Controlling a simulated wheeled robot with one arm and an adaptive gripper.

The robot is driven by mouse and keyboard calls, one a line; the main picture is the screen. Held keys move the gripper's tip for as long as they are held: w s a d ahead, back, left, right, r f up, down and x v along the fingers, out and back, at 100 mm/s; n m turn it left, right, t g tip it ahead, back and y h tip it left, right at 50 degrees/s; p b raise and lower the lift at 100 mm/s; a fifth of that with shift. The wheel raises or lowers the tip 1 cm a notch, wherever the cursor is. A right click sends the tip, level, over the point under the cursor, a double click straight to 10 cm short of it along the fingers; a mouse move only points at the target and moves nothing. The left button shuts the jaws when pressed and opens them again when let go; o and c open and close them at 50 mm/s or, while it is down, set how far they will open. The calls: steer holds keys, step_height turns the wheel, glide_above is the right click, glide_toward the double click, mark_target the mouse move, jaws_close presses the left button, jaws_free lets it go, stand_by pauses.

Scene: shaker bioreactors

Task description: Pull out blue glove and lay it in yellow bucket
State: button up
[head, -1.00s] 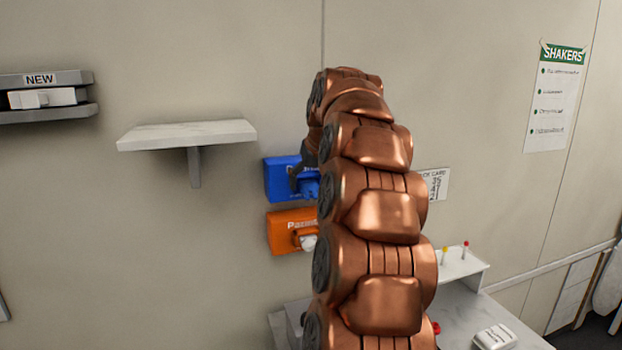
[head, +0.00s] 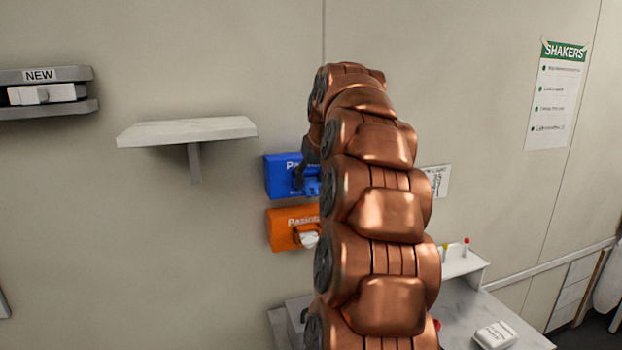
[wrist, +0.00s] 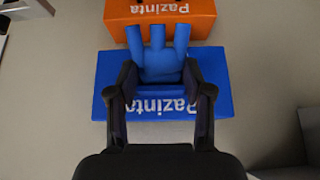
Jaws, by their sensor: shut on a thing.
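The blue glove (wrist: 160,60) shows in the wrist view with its fingers spread towards the top of the picture. My gripper (wrist: 159,82) is shut on it, one dark finger on each side. The blue glove box (wrist: 215,85), lettered "Pazinta", is right behind the glove. I cannot tell whether the glove's cuff is still inside the box. In the head view, the blue box (head: 280,175) hangs on the wall, and a bit of the glove (head: 312,188) shows at its right, partly hidden by my arm. The yellow bucket is not in view.
An orange glove box (head: 285,230) with a pale glove sticking out hangs just below the blue one. A wall shelf (head: 187,131) is at the left, empty. A white bench (head: 470,310) with small items is at the lower right.

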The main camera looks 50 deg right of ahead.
mark_target(315, 187)
steer(key=shift+s+a+b, duration=0.4)
steer(key=shift+s+b, duration=0.2)
steer(key=shift+s, duration=0.15)
steer(key=shift+s+a+b, duration=0.4)
steer(key=shift+s+b, duration=0.15)
steer(key=shift+s, duration=0.2)
stand_by(0.6)
steer(key=shift+s+a+b, duration=0.35)
steer(key=shift+s, duration=0.25)
steer(key=shift+s+a+b, duration=0.3)
steer(key=shift+s, duration=0.25)
steer(key=shift+a, duration=0.1)
